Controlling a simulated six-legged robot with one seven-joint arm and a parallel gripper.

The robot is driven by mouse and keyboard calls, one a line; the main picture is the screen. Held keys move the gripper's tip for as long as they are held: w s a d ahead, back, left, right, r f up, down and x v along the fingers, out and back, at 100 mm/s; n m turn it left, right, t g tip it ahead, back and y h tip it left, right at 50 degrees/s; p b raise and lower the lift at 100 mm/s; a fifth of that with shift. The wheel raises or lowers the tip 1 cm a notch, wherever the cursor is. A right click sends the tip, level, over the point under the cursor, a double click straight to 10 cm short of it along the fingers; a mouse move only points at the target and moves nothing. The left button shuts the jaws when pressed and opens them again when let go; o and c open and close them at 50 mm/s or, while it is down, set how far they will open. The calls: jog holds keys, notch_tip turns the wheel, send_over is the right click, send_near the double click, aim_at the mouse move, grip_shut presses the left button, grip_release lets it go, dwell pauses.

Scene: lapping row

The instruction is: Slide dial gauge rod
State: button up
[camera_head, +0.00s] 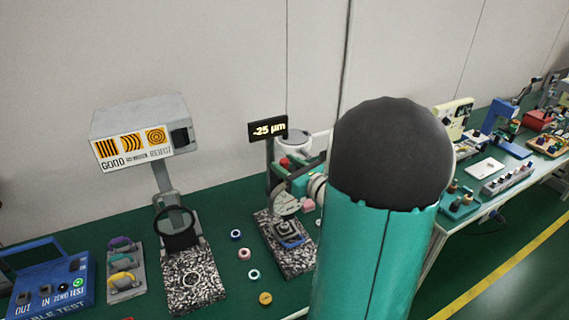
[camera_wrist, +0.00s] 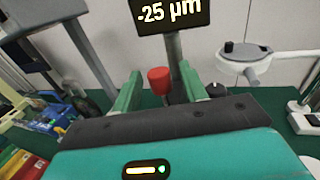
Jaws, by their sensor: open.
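The dial gauge's black display (camera_head: 268,130) reads -25 µm on a post behind my arm; the same display is at the top of the wrist view (camera_wrist: 170,12). In the wrist view a red cylindrical knob (camera_wrist: 159,79) stands in front of the post (camera_wrist: 174,55). My gripper (camera_wrist: 160,88) is open, with its green fingers at either side of the knob and gaps showing. I cannot tell which part is the gauge rod. In the head view the speckled base (camera_head: 268,238) shows below, and my arm hides part of the gauge area.
Left of the gauge stand a grey lamp box (camera_head: 142,130) with a magnifier-like ring, a second speckled plate (camera_head: 193,278) and a blue test box (camera_head: 50,285). Small coloured rings lie on the green bench between them. Other benches continue at the right.

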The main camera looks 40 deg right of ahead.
jog(key=s, duration=1.2)
jog(key=shift+s+a, duration=0.15)
jog(key=shift+s, duration=0.2)
jog(key=shift+a, duration=0.1)
jog(key=w+a+n+g+y, duration=0.3)
jog(key=a+n+g+y, duration=0.65)
jog(key=a+n, duration=1.1)
jog(key=s+a+r+n+g+h, duration=0.1)
jog(key=s+a+r+n+h, duration=0.1)
jog(key=n, duration=0.6)
jog(key=s+a+r+n+g+h, duration=0.2)
jog(key=s+a+n+h, duration=0.1)
jog(key=a+n+h, duration=0.4)
jog(key=shift+s+a+n, duration=0.35)
jog(key=shift+s+a, duration=0.05)
jog(key=shift+a, duration=0.2)
